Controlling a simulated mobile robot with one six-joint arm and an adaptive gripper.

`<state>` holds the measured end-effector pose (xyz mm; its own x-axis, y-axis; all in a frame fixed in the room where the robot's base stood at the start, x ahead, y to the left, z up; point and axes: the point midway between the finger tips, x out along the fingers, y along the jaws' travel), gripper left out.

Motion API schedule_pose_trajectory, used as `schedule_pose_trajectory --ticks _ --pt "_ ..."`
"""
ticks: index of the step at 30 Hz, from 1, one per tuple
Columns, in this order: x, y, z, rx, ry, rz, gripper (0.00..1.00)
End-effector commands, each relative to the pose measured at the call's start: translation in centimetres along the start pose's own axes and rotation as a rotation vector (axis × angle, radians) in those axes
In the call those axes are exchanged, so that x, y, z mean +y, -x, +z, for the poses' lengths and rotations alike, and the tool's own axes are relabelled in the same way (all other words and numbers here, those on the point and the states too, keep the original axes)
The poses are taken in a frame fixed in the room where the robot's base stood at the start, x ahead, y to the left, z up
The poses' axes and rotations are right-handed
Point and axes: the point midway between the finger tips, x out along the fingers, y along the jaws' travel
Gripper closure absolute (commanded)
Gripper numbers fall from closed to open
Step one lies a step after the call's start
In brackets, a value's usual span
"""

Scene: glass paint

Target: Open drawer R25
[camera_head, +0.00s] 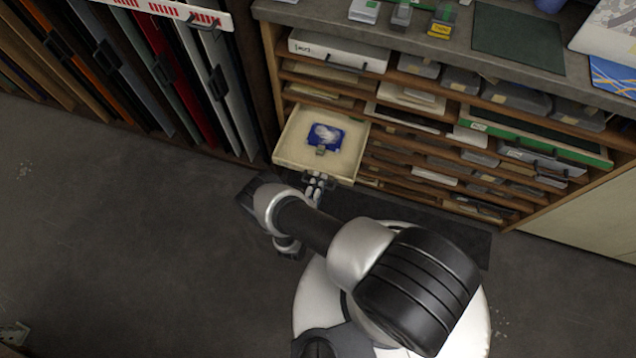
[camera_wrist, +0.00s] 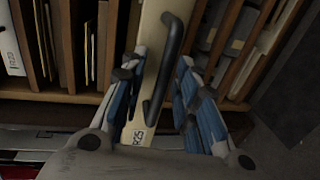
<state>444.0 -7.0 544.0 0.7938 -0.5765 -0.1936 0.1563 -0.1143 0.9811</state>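The drawer R25, cream-coloured, is pulled out of the shelf unit; its rim (camera_head: 290,160) shows in the head view. A blue item with a whitish patch (camera_head: 325,135) lies inside it. In the wrist view, the drawer front (camera_wrist: 150,60) carries the label "R25" and a long black handle (camera_wrist: 170,65). My gripper (camera_head: 318,182) is just in front of the drawer front. In the wrist view, its blue-and-grey fingers (camera_wrist: 162,75) are apart, one on each side of the handle, with visible gaps. Contact with the handle cannot be told.
The shelf unit (camera_head: 385,75) holds other drawers, boxes and a green-edged tray (camera_head: 540,138), which sticks out at the right. Upright panels (camera_head: 160,70) stand in a rack at the left. The grey floor (camera_head: 130,240) at the left is mostly clear.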

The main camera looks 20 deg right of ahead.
Motion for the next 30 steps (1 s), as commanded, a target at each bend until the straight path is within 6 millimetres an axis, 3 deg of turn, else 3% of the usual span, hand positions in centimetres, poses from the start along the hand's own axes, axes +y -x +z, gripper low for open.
schedule_pose_trajectory --ticks 11,24,30 --pt "-0.1 1.1 -0.1 0.003 0.003 -0.002 0.71" --pt "0.0 8.9 -0.2 0.007 0.002 -0.001 0.71" --pt "0.0 11.2 -0.1 0.003 0.001 -0.001 0.71"
